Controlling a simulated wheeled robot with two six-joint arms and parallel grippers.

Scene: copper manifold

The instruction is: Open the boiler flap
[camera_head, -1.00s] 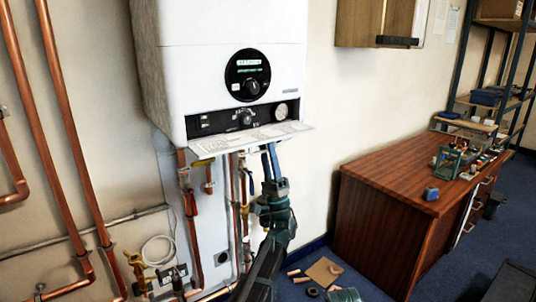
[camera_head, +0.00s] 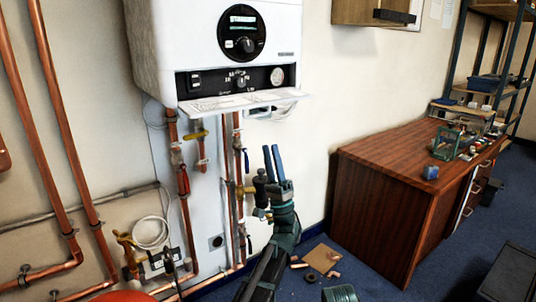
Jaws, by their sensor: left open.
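The white boiler (camera_head: 155,50) hangs on the wall at upper left. Its flap (camera_head: 240,104) is folded down and sticks out roughly level below the dark control strip (camera_head: 235,81). The strip's knob and gauge are exposed, and a printed sheet shows on the flap's upper face. My left gripper (camera_head: 272,150) is below the flap's right end, apart from it. Its two blue fingers point up, a little apart, with nothing between them. My right gripper is not in view.
Copper pipes with valves (camera_head: 183,180) run below the boiler, just left of my gripper. A wooden desk (camera_head: 390,185) with small items stands at right. A cardboard piece (camera_head: 322,258) and copper fittings lie on the blue floor. Bare wall lies between boiler and desk.

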